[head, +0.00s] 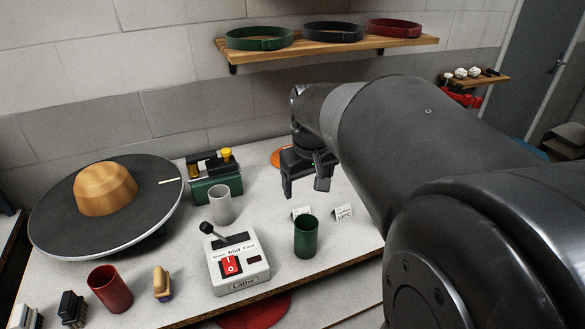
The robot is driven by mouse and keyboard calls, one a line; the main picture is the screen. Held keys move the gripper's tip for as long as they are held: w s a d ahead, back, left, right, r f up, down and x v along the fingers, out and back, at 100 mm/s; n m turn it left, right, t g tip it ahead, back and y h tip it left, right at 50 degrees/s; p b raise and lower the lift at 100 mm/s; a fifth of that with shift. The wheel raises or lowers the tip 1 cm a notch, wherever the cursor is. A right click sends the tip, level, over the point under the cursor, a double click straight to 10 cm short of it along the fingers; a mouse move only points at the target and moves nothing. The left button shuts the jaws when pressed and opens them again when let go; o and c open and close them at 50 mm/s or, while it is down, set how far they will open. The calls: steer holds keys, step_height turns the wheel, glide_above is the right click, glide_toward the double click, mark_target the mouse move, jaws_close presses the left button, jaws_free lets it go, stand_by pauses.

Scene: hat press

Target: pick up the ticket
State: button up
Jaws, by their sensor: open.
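Two small white cards with dark print stand on the white table. The left ticket (300,212) is just below my gripper in the picture and behind the green cup. The right ticket (343,212) is close to the table's right side. The print is too small to read fully, and I cannot tell which card is the task's ticket. My gripper (304,190) is open and empty, pointing down above the table, with its fingers apart from both cards.
A dark green cup (306,238) stands in front of the cards. The lathe control box (237,270) with its lever, a grey cup (220,205), a red cup (110,288) and a round turntable with a wooden hat block (105,188) fill the left. A belt shelf (335,48) hangs above.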

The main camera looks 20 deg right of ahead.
steer(key=w+d+f+g, duration=0.2)
steer(key=w+d+f, duration=0.3)
steer(key=w+d, duration=0.3)
steer(key=y, duration=0.1)
glide_above(343, 206)
step_height(343, 206, down, 6)
steer(key=shift+g, duration=0.3)
steer(key=f, duration=0.5)
steer(key=shift+w+d+f, duration=0.2)
steer(key=shift+w+f, duration=0.05)
steer(key=shift+w, duration=0.05)
steer(key=f, duration=0.5)
steer(key=shift+s+a+f, duration=0.2)
steer(key=shift+a+f, duration=0.05)
steer(key=shift+f, duration=0.05)
